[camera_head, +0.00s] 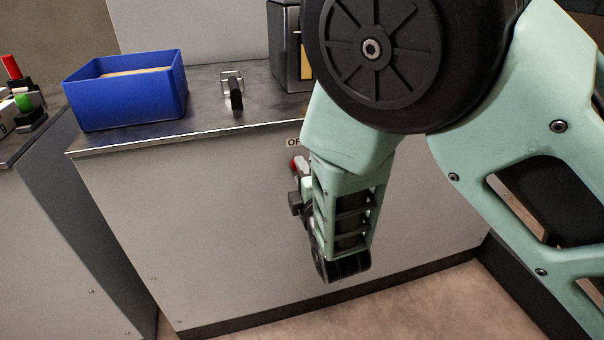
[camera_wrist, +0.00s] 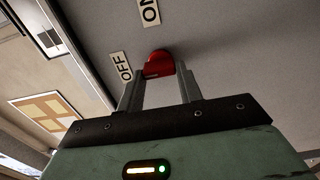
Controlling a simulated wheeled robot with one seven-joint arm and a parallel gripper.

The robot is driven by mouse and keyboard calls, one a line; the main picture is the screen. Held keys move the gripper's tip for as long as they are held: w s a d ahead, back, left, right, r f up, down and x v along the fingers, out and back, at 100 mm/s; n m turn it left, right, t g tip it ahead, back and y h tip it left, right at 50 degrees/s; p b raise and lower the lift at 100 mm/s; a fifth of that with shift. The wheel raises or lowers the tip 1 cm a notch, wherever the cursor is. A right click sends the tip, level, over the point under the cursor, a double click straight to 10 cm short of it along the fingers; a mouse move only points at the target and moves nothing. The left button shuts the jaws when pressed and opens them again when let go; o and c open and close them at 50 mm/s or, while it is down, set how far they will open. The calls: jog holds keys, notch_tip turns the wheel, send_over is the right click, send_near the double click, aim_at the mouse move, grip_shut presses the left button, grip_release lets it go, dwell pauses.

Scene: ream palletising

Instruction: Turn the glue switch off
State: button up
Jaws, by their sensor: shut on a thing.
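The glue switch is a red knob (camera_wrist: 158,65) on the grey front panel of the cabinet, at the upper middle of the wrist view. An OFF label (camera_wrist: 121,67) is beside it on the left and an ON label (camera_wrist: 149,12) lies above it. My gripper (camera_wrist: 160,80) is shut on the red knob, with one finger on each side. In the head view my gripper (camera_head: 299,180) is at the cabinet front, mostly behind my wrist. A bit of red (camera_head: 297,164) shows there, below a partly covered label (camera_head: 293,142). The knob's pointing direction is not clear.
The grey cabinet (camera_head: 200,220) has a metal top. On it stand a blue bin (camera_head: 130,105), a black-handled clamp or lever (camera_head: 236,95) and a dark box (camera_head: 285,50). Another bench at the left holds a red and a green button (camera_head: 24,102). Floor is clear in front.

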jog(key=o, duration=1)
jog(key=shift+s, duration=0.15)
jog(key=p+v, duration=0.4)
jog(key=v, duration=1.3)
jog(key=shift+s+p, duration=0.1)
jog(key=shift+p, duration=0.25)
